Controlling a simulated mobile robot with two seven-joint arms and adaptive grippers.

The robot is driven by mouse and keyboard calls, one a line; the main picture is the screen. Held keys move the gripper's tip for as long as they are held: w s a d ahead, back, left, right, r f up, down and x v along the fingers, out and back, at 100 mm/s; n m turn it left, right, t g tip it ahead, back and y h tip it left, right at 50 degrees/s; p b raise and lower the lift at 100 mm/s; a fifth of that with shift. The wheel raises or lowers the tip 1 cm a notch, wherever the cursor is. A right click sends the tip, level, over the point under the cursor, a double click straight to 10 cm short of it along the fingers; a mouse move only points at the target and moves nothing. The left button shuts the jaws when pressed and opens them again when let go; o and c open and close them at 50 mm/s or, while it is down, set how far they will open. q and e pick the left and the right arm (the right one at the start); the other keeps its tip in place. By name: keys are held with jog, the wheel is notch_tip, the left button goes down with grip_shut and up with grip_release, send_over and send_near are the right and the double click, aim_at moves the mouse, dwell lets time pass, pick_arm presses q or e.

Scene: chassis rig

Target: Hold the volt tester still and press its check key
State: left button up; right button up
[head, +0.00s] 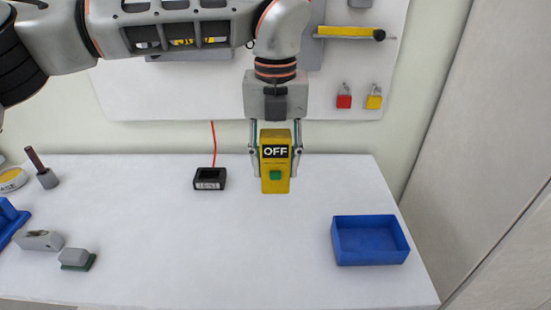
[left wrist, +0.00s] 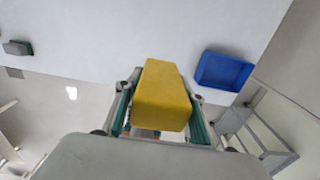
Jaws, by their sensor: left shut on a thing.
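The yellow volt tester (head: 276,185) is upright in my left gripper (head: 275,172), with a finger on each side of it. Its display reads OFF, and the green check key (head: 275,175) sits below the display, facing the head camera. In the left wrist view, the tester (left wrist: 165,92) shows as a plain yellow block between the fingers (left wrist: 160,115); its key and display are hidden there. Whether the tester's bottom touches the table is hard to tell. My right gripper is in neither view.
A blue tray (head: 370,258) stands empty at the table's right. A black cradle (head: 209,179) with a red cord is left of the tester. The table's front middle is clear.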

aim_at(275, 187)
pick_arm(q)
jog(key=shift+f+b, duration=0.85)
jog(key=shift+f, duration=0.9)
jog(key=shift+f+b, duration=0.7)
jog(key=shift+f, duration=0.85)
jog(key=shift+f+b, duration=1.5)
jog(key=shift+f, duration=3.1)
jog(key=shift+f+b, duration=0.3)
jog(key=shift+f, duration=0.75)
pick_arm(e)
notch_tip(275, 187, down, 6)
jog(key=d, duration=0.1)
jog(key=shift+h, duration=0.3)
pick_arm(q)
jog(key=shift+s+f, duration=0.1)
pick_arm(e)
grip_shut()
